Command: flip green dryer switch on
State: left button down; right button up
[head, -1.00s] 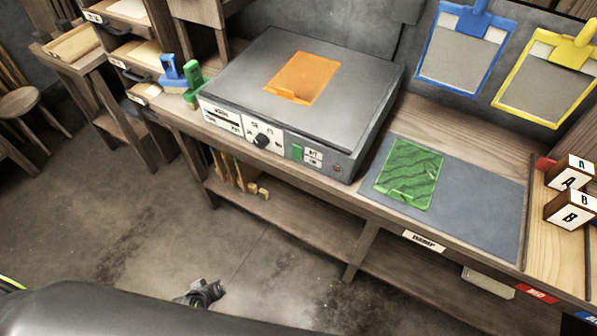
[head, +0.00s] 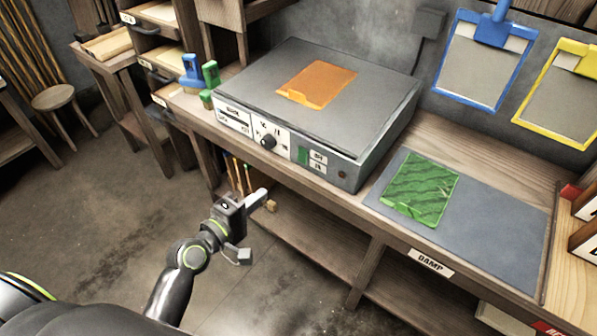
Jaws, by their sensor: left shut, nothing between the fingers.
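The grey dryer box (head: 330,85) stands on the bench with an orange sheet (head: 316,86) on its top. Its front panel has a dark knob (head: 268,142) and, to the right of it, a small green switch (head: 304,155) beside a white label (head: 318,161). I cannot tell the switch's position. My left gripper (head: 256,198) is shut and empty. It is in front of the bench, below and to the left of the switch, apart from the dryer. My right gripper is not in view.
A green patterned sheet (head: 420,188) lies on a grey mat (head: 490,222) labelled damp. Blue and green stamp-like tools (head: 200,75) stand left of the dryer. Blue (head: 483,62) and yellow (head: 560,100) clipboards hang on the wall. A lower shelf (head: 310,235) runs under the bench.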

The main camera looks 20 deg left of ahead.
pick_arm(q)
jog(key=shift+w+r, duration=0.1)
jog(key=shift+r, duration=0.05)
jog(key=p, duration=0.1)
send_near(301, 161)
jog(key=x, duration=0.7)
jog(key=shift+r, duration=0.1)
dwell(0.5)
